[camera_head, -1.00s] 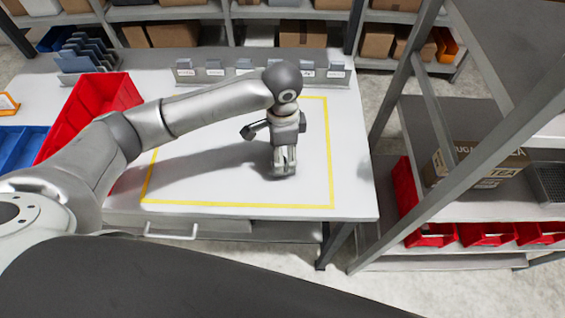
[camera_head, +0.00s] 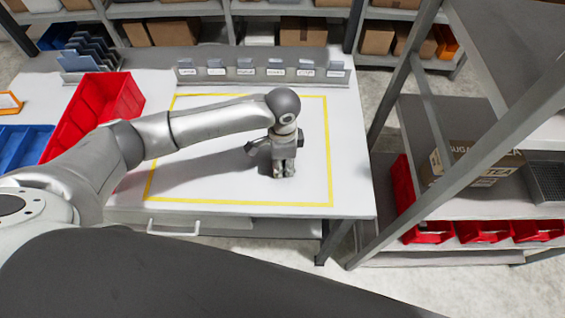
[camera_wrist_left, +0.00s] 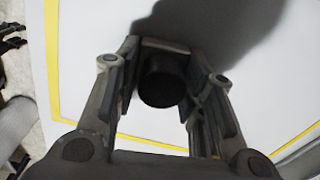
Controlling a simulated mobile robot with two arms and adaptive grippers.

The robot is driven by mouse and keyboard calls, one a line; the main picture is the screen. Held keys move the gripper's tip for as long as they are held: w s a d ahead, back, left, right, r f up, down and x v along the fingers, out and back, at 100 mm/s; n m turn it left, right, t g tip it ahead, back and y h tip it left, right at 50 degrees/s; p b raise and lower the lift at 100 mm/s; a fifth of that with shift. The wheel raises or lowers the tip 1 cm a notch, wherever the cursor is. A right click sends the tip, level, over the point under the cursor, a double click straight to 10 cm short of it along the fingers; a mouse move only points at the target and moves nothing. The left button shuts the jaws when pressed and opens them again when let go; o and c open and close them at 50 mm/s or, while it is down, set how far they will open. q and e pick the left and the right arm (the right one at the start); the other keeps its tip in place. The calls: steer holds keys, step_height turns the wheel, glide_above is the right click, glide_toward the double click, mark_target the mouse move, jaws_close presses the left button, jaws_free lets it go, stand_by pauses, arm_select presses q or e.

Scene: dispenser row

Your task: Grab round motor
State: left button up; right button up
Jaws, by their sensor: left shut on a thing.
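The round motor (camera_wrist_left: 162,88) shows in the left wrist view as a dark, round-ended body between the fingers of my left gripper (camera_wrist_left: 165,75). The fingers are closed against its sides. In the head view my left gripper (camera_head: 283,172) points down at the white table, inside the yellow outline on its right side. The motor is mostly hidden by the fingers there, and I cannot tell whether it touches the table. My right gripper is not in view.
A white table (camera_head: 225,185) bears a yellow taped rectangle, mostly clear. A red bin (camera_head: 105,98) and a blue bin (camera_head: 22,143) stand at the left. A labelled dispenser row (camera_head: 262,72) lines the back. A metal shelf with red bins (camera_head: 482,231) stands at the right.

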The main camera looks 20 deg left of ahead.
arm_select(q)
steer(key=shift+c, duration=1.1)
steer(key=shift+r, duration=0.15)
